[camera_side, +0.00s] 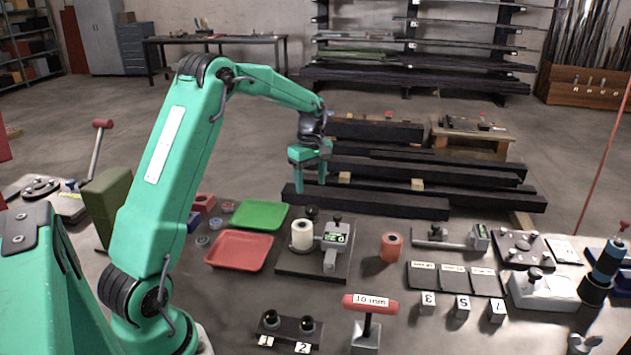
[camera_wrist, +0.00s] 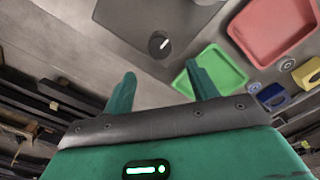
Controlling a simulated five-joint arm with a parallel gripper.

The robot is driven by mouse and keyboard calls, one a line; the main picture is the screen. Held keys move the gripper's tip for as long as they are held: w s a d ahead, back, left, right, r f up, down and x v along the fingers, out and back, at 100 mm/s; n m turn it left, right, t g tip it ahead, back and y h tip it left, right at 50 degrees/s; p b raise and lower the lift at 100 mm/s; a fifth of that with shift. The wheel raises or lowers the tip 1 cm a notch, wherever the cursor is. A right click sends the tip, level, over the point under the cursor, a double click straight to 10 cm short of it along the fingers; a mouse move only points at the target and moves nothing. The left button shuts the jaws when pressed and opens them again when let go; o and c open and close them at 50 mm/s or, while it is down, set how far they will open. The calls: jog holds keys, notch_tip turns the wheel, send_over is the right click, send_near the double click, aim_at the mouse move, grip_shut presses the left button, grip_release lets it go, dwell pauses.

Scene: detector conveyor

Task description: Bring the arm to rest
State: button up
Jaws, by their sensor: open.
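My gripper (camera_side: 311,175) is at the end of my green arm, raised above the far side of the bench, its fingers pointing down. In the wrist view my gripper (camera_wrist: 160,84) shows two green fingers spread apart with nothing between them.
A green tray (camera_side: 260,215) and a red tray (camera_side: 239,251) lie left of the dark device plate. An orange-red cylinder (camera_side: 391,247) and a red-handled 10 mm tool (camera_side: 370,303) stand nearby. Dark beams (camera_side: 365,201) lie behind. The air around my gripper looks clear.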

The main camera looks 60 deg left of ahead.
jog(key=shift+r, duration=0.2)
jog(key=s+d+r+m+t, duration=0.3)
jog(key=s+d+r+m, duration=0.65)
jog(key=d+r, duration=0.45)
jog(key=s+d+f+m+t, duration=0.1)
jog(key=s+d+m, duration=0.3)
jog(key=s, duration=0.3)
jog(key=s+d+m+t, duration=0.1)
jog(key=s+d+m, duration=0.4)
jog(key=s, duration=0.3)
jog(key=shift+d+f+t, duration=0.25)
jog(key=shift+f+t, duration=0.05)
jog(key=shift+f, duration=0.1)
